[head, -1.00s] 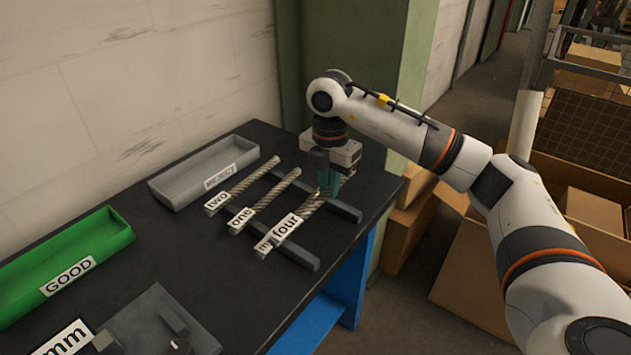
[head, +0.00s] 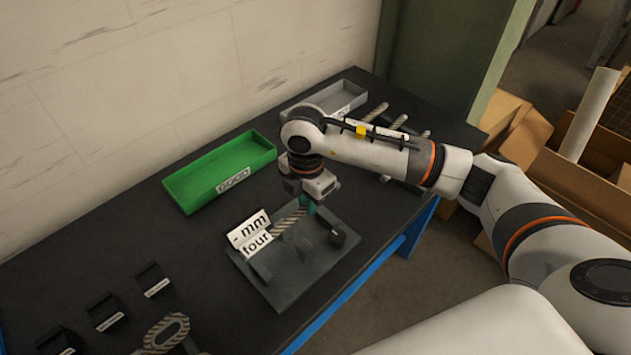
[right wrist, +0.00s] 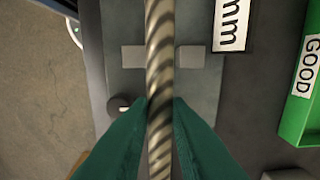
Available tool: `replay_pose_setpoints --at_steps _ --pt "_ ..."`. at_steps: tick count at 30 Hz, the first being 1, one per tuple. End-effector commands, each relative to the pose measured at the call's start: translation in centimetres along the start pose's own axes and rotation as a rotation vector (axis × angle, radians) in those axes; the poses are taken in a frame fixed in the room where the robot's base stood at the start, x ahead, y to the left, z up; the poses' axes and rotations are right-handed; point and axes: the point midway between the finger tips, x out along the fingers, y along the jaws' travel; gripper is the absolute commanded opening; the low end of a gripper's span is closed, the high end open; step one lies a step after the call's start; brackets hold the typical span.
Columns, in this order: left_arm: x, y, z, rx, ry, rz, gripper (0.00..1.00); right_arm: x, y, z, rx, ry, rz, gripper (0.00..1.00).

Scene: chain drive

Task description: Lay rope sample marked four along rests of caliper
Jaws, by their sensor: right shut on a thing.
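The rope sample marked four (head: 289,221) is a twisted tan rope with a white "four" tag (head: 257,245) at its near left end. My right gripper (head: 308,205) is shut on it, with green fingers on both sides of the rope in the right wrist view (right wrist: 160,108). The caliper (head: 318,270) is a grey plate with upright blocks and a dark knob (head: 338,239). The rope is over the plate. In the right wrist view it crosses a grey block (right wrist: 192,57) that shows on both sides. I cannot tell whether it touches. My left gripper is out of view.
A white "- mm" sign (head: 249,228) stands behind the caliper. The green GOOD tray (head: 190,192) and grey tray (head: 348,98) lie along the wall. Other ropes (head: 375,112) are at the far right. Small black holders (head: 107,312) and a rope loop (head: 166,330) are at near left.

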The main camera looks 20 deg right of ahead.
Motion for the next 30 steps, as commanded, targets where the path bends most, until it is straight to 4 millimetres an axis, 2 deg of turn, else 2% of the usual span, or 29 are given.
replay_pose_setpoints --at_steps 4,11,30 --pt "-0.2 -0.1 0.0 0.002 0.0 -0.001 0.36 0.1 0.1 0.4 0.001 -0.003 -0.002 0.0" --pt "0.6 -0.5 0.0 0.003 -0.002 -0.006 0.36 1.2 0.1 0.4 0.001 -0.004 -0.002 0.0" --pt "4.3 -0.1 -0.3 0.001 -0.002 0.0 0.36 6.5 0.0 0.4 0.002 -0.003 -0.003 0.0"
